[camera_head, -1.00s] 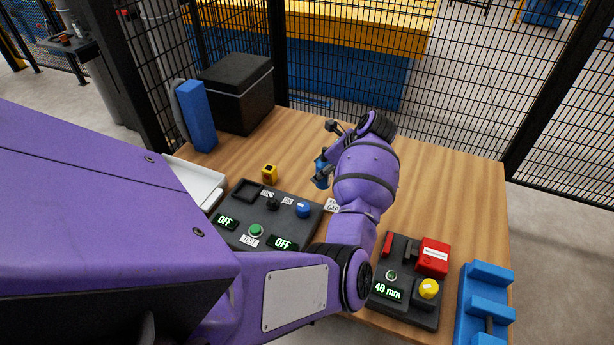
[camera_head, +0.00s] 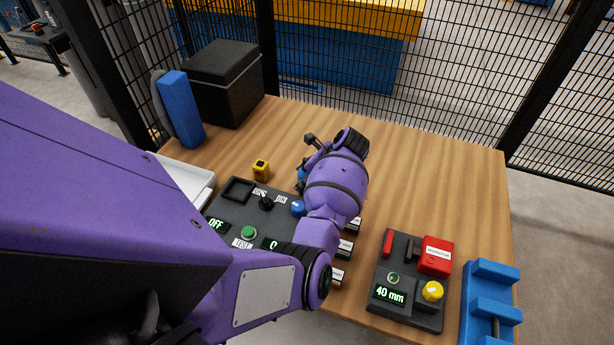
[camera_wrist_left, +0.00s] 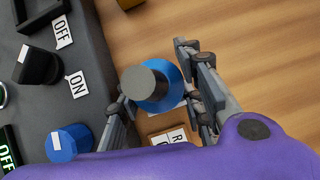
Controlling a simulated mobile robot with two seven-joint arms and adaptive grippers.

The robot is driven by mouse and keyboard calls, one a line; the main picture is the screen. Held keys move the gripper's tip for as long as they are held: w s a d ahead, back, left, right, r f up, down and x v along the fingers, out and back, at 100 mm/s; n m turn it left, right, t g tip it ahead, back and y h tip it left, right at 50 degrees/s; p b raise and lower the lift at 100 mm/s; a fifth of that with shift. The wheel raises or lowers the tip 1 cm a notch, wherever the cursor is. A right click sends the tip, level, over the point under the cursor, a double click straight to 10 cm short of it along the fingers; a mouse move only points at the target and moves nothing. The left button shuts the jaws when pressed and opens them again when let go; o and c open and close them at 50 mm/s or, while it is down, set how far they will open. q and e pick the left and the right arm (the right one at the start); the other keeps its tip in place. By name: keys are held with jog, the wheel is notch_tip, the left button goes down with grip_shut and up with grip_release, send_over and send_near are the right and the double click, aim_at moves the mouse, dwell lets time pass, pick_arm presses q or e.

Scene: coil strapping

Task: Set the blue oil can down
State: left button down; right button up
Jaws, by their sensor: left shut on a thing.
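The blue oil can (camera_wrist_left: 168,92) has a dark grey top and sits between the fingers of my left gripper (camera_wrist_left: 160,98) in the left wrist view. The gripper is shut on it. In the head view only a sliver of the blue oil can (camera_head: 300,174) shows, beside my left gripper (camera_head: 304,168); the wrist hides the rest. It is over the wooden table (camera_head: 420,150), just right of the black control panel. I cannot tell whether the can touches the table. A white label lies close below it in the wrist view. My right gripper is not in view.
The black control panel (camera_head: 222,208) with knobs is close to the left. Small labelled boxes (camera_head: 345,249) stand right of the panel. A device reading 40 mm (camera_head: 405,312) and a blue rack (camera_head: 490,300) are at right. The back right is clear.

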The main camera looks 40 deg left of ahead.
pick_arm(q)
jog(key=shift+d+r, duration=0.1)
jog(key=shift+r, duration=0.1)
jog(key=shift+f, duration=0.3)
jog(key=c, duration=1.5)
grip_release()
jog(key=shift+o, duration=1.5)
jog(key=shift+r, duration=0.1)
jog(key=shift+w+r, duration=0.1)
